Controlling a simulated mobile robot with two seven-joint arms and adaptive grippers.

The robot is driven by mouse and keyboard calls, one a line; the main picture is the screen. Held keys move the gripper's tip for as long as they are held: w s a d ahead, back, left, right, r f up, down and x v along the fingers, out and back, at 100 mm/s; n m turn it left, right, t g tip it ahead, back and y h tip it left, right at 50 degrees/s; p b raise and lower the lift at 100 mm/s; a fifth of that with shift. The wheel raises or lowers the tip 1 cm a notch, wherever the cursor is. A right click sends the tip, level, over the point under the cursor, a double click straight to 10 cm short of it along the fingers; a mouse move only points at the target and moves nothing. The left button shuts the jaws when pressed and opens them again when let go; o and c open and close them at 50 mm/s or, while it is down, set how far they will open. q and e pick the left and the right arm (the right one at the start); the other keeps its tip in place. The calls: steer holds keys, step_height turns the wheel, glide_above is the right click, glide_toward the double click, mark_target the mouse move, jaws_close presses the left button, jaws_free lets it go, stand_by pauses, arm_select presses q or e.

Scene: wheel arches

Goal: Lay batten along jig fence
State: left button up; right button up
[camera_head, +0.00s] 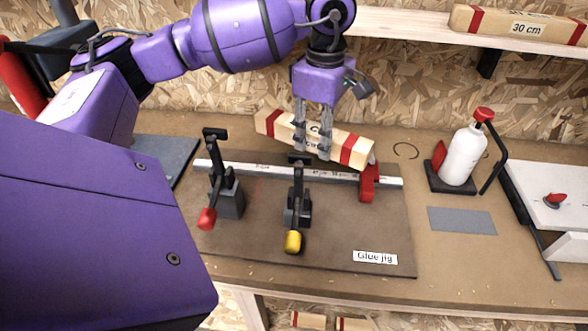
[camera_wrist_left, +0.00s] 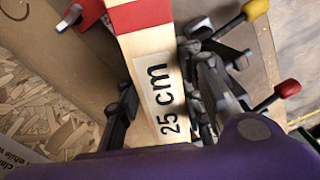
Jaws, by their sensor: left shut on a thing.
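The wooden batten (camera_head: 345,147) has red bands near its ends and a label that reads "25 cm" in the left wrist view (camera_wrist_left: 160,85). My left gripper (camera_head: 312,150) is shut on the batten near its middle, with a finger on each side. The batten appears just behind the jig fence (camera_head: 265,172), a pale strip on the dark glue jig board (camera_head: 330,255). Its right end is close to the red stop (camera_head: 368,182); I cannot tell whether they touch. My right gripper is not in view.
Two toggle clamps stand at the fence, one with a red tip (camera_head: 207,217) and one with a yellow tip (camera_head: 293,241). A white glue bottle (camera_head: 463,155) stands to the right. A batten marked "30 cm" (camera_head: 490,24) lies on the shelf (camera_head: 420,27).

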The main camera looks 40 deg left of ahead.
mark_target(309, 141)
arm_select(q)
steer(key=a+f+n, duration=0.1)
steer(key=f+n, duration=0.1)
steer(key=n, duration=0.1)
steer(key=shift+w+a+b, duration=0.1)
steer(key=shift+a+b, duration=0.2)
steer(key=shift+a, duration=0.1)
steer(key=shift+a+f+n, duration=0.25)
steer(key=shift+n, duration=0.25)
steer(key=shift+a+f, duration=0.1)
steer(key=shift+f, duration=0.2)
steer(key=shift+n, duration=0.3)
step_height(309, 141, down, 5)
steer(key=shift+w+f, duration=0.1)
steer(key=shift+f, duration=0.65)
step_height(309, 141, down, 3)
steer(key=shift+r+p, duration=0.1)
steer(key=shift+p, duration=0.25)
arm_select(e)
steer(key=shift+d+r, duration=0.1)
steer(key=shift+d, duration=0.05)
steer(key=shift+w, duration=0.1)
arm_select(q)
steer(key=shift+f+b, duration=0.35)
steer(key=shift+f, duration=0.3)
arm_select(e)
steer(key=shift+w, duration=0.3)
